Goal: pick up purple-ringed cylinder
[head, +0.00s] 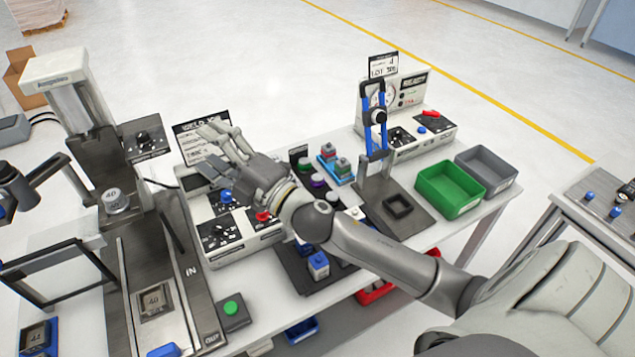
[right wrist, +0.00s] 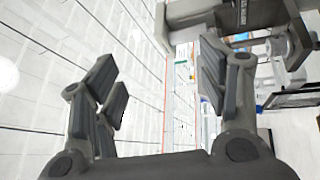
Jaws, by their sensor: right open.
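The purple-ringed cylinder (head: 317,181) stands among several small white-topped cylinders on the dark tray in the middle of the table, in the head view. It is small there, and its lower part is hard to make out. My right gripper (head: 212,150) is open and empty, held above the grey control box, left of the cylinder and apart from it. In the right wrist view its open fingers (right wrist: 160,95) have nothing between them, and I cannot make out the cylinder there. A dark jointed part at the left edge of the head view may be my left gripper; its jaws are unclear.
A blue-handled press frame (head: 378,120) stands right of the cylinders. A green bin (head: 450,190) and a grey bin (head: 486,171) sit at the table's right end. A sign (head: 203,138) stands behind my right gripper. My right arm crosses over the tray.

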